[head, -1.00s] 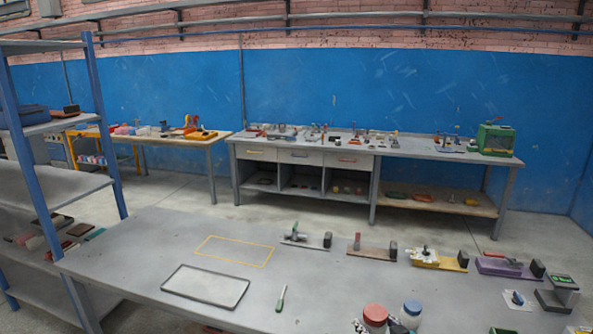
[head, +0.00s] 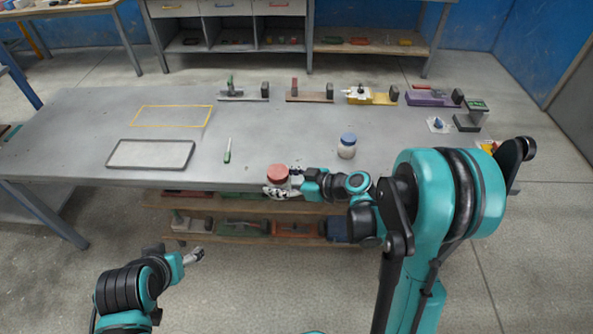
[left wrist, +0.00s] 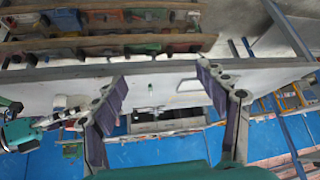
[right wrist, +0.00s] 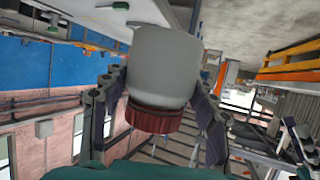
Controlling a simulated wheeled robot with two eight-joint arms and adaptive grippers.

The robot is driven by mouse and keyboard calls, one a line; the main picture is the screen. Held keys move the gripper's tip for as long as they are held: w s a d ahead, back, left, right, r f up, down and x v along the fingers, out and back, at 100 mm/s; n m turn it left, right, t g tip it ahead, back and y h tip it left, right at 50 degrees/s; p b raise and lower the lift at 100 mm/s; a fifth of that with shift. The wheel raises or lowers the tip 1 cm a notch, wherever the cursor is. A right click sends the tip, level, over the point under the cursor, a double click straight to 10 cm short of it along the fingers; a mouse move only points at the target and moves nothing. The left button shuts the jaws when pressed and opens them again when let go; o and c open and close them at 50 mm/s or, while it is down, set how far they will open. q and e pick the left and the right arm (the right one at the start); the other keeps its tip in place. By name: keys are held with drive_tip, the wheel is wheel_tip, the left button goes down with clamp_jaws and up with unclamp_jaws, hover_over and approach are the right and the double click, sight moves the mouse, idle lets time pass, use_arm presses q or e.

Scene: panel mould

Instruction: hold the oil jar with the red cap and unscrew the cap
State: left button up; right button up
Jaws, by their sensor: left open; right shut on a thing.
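The oil jar with the red cap (head: 277,173) is at the front edge of the table in the head view. My right gripper (head: 284,188) is shut on the jar. In the right wrist view the jar's pale body (right wrist: 165,65) sits between both fingers, and its ribbed red cap (right wrist: 153,118) shows at the lower end of the picture. My left gripper (head: 194,256) is open and empty, low in front of the table, well apart from the jar. Its two spread fingers show in the left wrist view (left wrist: 165,100).
A jar with a blue cap (head: 347,146) stands to the right of the red-capped jar. A green-handled tool (head: 228,150), a grey tray (head: 112,163) and a yellow outline are on the left of the table. Several fixtures line its back.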

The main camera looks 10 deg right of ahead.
drive_tip(key=w+a+f+n+g+y, duration=0.1)
drive_tip(key=a+f+n+g+y, duration=0.1)
drive_tip(key=a+f+n+g, duration=0.2)
drive_tip(key=a+n+g, duration=0.1)
drive_tip(key=a, duration=0.2)
drive_tip(key=shift+g+y, duration=0.3)
drive_tip(key=shift+y, duration=0.1)
use_arm(q)
drive_tip(key=shift+c, duration=0.6)
use_arm(e)
drive_tip(key=shift+w+a+f+n, duration=0.1)
drive_tip(key=shift+a+n, duration=0.15)
drive_tip(key=shift+n, duration=0.15)
clamp_jaws()
use_arm(q)
drive_tip(key=w+d+r+m+g, duration=0.3)
drive_tip(key=w+d+m, duration=0.5)
drive_tip(key=m, duration=0.6)
drive_tip(key=w+d+r+m+g, duration=0.35)
drive_tip(key=w+d+m, duration=0.35)
drive_tip(key=w+m, duration=0.45)
drive_tip(key=w+d+f+m, duration=0.25)
drive_tip(key=d+m, duration=0.25)
drive_tip(key=m, duration=0.4)
wheel_tip(320, 180, down, 8)
drive_tip(key=s, duration=0.1)
drive_tip(key=shift+r+g, duration=0.25)
drive_tip(key=shift+g, duration=0.1)
use_arm(e)
drive_tip(key=shift+a, duration=0.1)
